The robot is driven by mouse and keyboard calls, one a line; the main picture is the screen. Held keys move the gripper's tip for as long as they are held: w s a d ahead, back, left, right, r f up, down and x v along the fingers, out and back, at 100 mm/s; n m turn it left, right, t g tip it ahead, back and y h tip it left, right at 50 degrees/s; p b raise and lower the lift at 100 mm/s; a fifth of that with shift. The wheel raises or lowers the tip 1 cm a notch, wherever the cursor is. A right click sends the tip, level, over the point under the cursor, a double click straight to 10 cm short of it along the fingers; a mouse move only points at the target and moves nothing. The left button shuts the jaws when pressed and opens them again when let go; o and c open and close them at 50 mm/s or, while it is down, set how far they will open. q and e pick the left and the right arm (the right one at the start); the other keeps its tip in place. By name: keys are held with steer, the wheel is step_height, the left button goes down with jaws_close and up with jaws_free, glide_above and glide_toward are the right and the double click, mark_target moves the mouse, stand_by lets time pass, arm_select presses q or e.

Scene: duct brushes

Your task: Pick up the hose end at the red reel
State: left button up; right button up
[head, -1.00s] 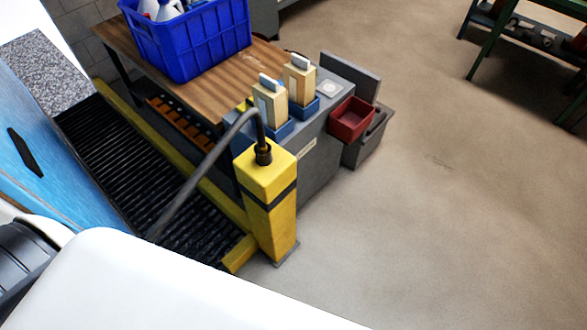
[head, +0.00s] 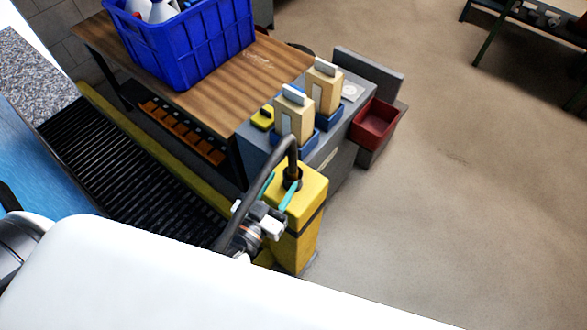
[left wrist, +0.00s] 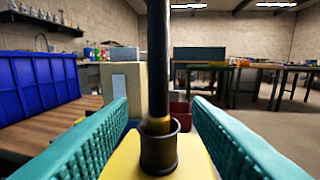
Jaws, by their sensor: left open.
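A dark hose (head: 272,150) arches over and its end stands upright in a black collar (head: 292,180) on top of a yellow post (head: 302,232). In the left wrist view the hose (left wrist: 158,60) rises from the collar (left wrist: 158,152) in the middle of the picture. My left gripper (head: 279,192) is open, its teal fingers at the post top. In the wrist view the fingers lie on either side of the hose, with gaps visible on both sides. No red reel shows in either view. My right gripper is not in view.
A wooden bench (head: 205,92) holds a blue crate (head: 190,45) with bottles. Beige dispensers (head: 294,117) in blue holders stand on a grey cabinet just behind the post. A red bin (head: 376,124) hangs at its side. Open floor (head: 460,210) lies to the right.

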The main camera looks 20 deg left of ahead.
mark_target(291, 169)
arm_select(q)
steer(key=shift+w, duration=0.85)
steer(key=w, duration=0.2)
steer(key=w+d+p, duration=0.1)
steer(key=w, duration=0.1)
steer(key=shift+w+r, duration=0.1)
steer(key=shift+w, duration=0.5)
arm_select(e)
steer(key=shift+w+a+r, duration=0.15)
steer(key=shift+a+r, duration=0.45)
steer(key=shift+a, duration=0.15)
arm_select(q)
steer(key=shift+s, duration=0.1)
jaws_close()
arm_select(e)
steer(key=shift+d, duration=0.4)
